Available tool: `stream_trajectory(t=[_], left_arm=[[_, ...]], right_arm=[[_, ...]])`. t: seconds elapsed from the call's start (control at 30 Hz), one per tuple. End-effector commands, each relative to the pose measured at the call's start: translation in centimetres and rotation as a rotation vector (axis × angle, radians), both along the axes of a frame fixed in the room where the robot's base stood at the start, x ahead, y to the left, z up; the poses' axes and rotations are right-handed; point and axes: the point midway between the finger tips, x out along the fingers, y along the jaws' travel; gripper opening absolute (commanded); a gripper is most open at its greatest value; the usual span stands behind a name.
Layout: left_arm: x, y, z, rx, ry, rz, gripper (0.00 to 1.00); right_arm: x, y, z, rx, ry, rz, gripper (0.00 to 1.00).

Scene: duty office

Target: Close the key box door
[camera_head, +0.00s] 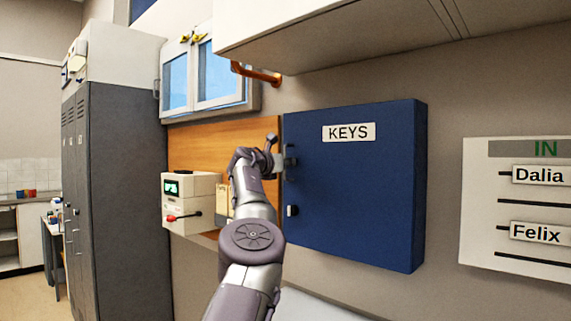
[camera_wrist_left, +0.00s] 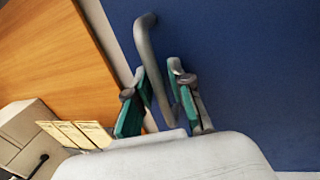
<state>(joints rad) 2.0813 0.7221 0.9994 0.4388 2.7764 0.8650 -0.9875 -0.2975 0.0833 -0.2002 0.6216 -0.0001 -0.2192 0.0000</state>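The blue key box (camera_head: 350,190) with a KEYS label hangs on the wall in the head view. Its door front looks flush, and no gap shows along the visible edges. A bent metal handle (camera_wrist_left: 143,38) stands out from the blue door (camera_wrist_left: 235,60) in the wrist view. My left gripper (camera_head: 281,158) is at the handle by the door's left edge. In the wrist view its two green-padded fingers (camera_wrist_left: 158,90) straddle the handle, with some room beside the bar. A small latch (camera_head: 292,211) sits lower on the door. My right gripper is not in view.
A cream device (camera_head: 188,202) and a wooden panel (camera_head: 210,145) are left of the box. An overhead cabinet (camera_head: 350,40) hangs above, with an orange bracket (camera_head: 256,74) under it. The IN board (camera_head: 520,190) is on the right. Grey lockers (camera_head: 118,200) stand at left.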

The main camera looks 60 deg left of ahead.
Motion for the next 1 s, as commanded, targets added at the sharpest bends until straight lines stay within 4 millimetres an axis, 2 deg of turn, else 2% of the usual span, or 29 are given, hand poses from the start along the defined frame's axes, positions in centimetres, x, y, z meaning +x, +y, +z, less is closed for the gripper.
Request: stream_trajectory(t=[0.4,0.57,0.77,1.0], left_arm=[[0.0,0.0,-0.2,-0.001,0.005,-0.001,0.21],[-0.6,-0.3,-0.1,0.001,0.005,0.001,0.21],[-2.3,-1.2,-0.1,0.001,0.005,0.001,0.21],[-5.7,-3.0,-0.2,0.000,0.002,0.001,0.21]], right_arm=[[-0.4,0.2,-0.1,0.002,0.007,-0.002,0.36],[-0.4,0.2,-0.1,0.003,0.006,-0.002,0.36],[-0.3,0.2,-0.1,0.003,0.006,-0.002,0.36],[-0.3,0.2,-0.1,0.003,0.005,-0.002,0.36]])
